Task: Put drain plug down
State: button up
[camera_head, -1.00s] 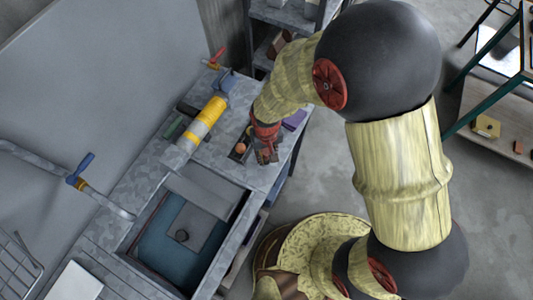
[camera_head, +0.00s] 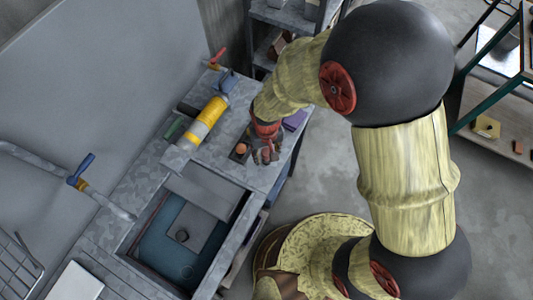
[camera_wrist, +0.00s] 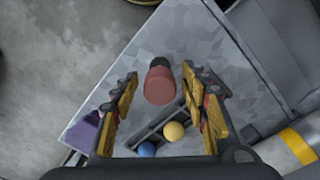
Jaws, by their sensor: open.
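A reddish-brown plug with a black end (camera_wrist: 160,88), which I take to be the drain plug, is over the grey worktop (camera_wrist: 215,60) in the wrist view. It sits between the spread fingers of my gripper (camera_wrist: 160,76), with a gap visible on each side. I cannot tell whether it rests on the surface. In the head view my gripper (camera_head: 266,154) is low over the worktop's right edge, and the plug cannot be made out there.
A narrow dark tray holds a yellow ball (camera_wrist: 173,131) and a blue ball (camera_wrist: 147,149) close to the gripper. A purple object (camera_head: 294,121) lies nearby. A yellow-banded cylinder (camera_head: 206,121) lies behind.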

notch_tip(320, 180, up, 11)
jog(key=shift+f+p, duration=0.1)
jog(key=shift+p, duration=0.6)
jog(key=shift+w+d+r, duration=0.1)
jog(key=shift+d+r, duration=0.05)
jog(key=shift+r, duration=0.05)
jog(key=s+d+r+m+t, duration=0.1)
jog(key=d+r+m+t, duration=0.25)
jog(key=d+r, duration=1.4)
jog(key=s+d+r+m+t, duration=0.1)
jog(key=s+d+r+t, duration=0.1)
jog(key=s+d+r, duration=0.3)
jog(key=shift+s+r, duration=0.85)
jog(key=shift+s, duration=0.05)
notch_tip(320, 180, down, 7)
jog(key=b, duration=0.7)
jog(key=shift+f, duration=0.15)
